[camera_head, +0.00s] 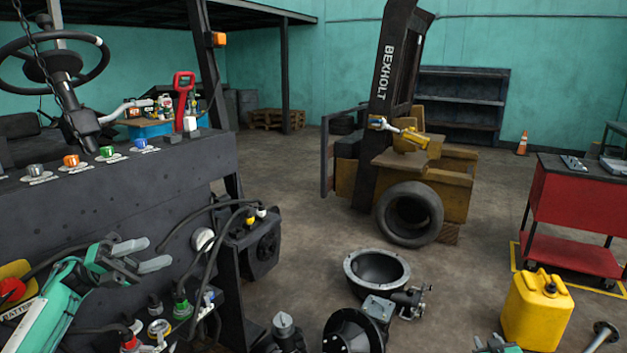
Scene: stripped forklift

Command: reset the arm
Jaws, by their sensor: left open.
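My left gripper (143,255) comes in from the lower left on a teal arm. Its two grey fingers are apart, with nothing between them. It is in front of the dark forklift panel (150,205), left of a round white knob (202,239) and cables. I cannot tell whether it touches the panel. My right gripper (497,343) shows only in part at the bottom edge, left of the yellow canister (538,308). Its jaw state is unclear, and the rest of the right arm is out of view.
Several coloured knobs (107,152) line the panel top. A steering wheel (52,58) is above. Metal parts, including a round housing (377,270), lie on the floor. A red cart (576,208) stands right; open floor (470,255) lies between.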

